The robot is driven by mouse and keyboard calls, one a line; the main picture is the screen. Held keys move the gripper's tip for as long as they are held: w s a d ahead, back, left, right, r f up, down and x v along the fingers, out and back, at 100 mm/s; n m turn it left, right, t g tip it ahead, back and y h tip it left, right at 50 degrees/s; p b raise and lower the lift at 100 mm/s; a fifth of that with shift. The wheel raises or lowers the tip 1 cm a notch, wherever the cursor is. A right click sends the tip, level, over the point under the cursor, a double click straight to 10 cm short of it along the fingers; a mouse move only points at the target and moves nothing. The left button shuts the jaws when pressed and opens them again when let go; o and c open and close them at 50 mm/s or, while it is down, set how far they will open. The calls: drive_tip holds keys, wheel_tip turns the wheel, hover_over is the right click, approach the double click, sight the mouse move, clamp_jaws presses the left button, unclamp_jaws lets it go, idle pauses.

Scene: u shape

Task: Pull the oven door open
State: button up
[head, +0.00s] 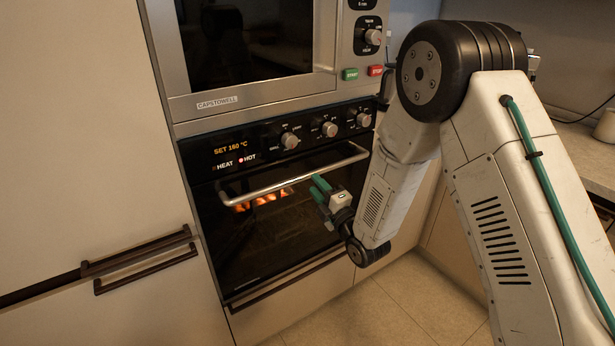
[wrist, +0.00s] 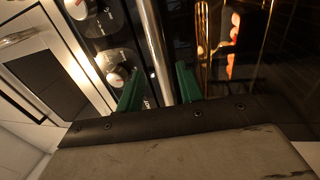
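The black-fronted oven door (head: 270,235) looks closed, with an orange glow behind its glass. Its silver bar handle (head: 300,174) runs across the top of the door. My gripper (head: 320,186) is at the right half of the handle in the head view, with green fingers. In the wrist view the handle (wrist: 153,45) passes between the two fingers of my gripper (wrist: 158,78), with a gap showing beside the bar. The fingers are open. Whether either finger touches the bar cannot be told.
Control knobs (head: 330,129) and a lit display reading SET 160 °C sit above the door. A microwave (head: 250,96) is built in above. A cabinet with dark handles (head: 140,262) stands left. Tiled floor (head: 350,312) is clear in front; a counter (head: 585,160) is at right.

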sight(307, 176)
drive_tip(key=x, duration=0.5)
drive_tip(key=shift+w+a, duration=0.15)
drive_tip(key=shift+w, duration=0.05)
clamp_jaws()
